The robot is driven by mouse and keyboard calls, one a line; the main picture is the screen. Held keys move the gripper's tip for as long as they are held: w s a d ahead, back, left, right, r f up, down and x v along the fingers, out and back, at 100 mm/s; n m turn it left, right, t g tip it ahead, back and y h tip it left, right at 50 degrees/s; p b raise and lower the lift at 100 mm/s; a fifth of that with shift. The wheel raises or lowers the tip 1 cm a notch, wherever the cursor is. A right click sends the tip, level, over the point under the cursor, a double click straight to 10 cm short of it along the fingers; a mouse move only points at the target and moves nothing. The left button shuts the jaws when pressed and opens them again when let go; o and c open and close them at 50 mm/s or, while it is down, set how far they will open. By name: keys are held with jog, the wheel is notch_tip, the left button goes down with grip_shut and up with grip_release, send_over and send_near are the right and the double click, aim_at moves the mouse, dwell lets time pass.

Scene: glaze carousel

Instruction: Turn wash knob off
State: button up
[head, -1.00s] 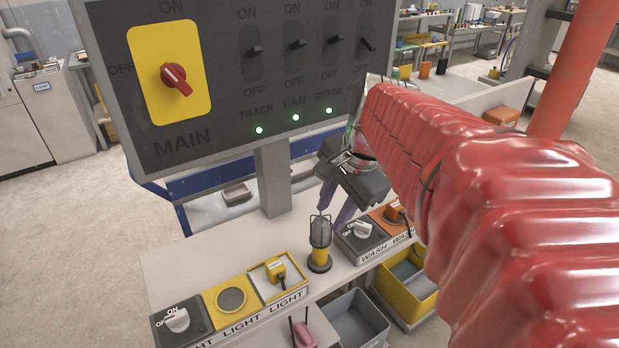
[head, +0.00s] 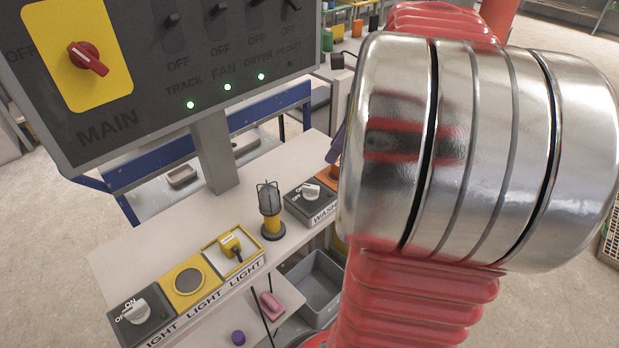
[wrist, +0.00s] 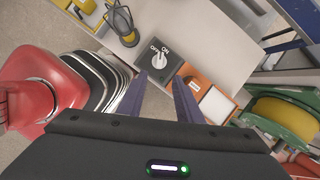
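The knob shows beyond the gap and no contact is visible. In the head view my arm hides most of the gripper.
An orange plate (wrist: 205,95) adjoins the wash plate. A caged yellow lamp (head: 271,212) stands left of it. A light knob (head: 134,311) is at the left end. The switch panel (head: 150,70) rises behind, and a grey bin (head: 318,290) sits below.

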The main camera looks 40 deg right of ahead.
aim_at(311, 186)
jog(key=shift+f, duration=0.1)
jog(key=x, duration=1.3)
jog(key=shift+w+a+f, duration=0.15)
jog(key=shift+a+f, duration=0.05)
jog(key=shift+f, duration=0.05)
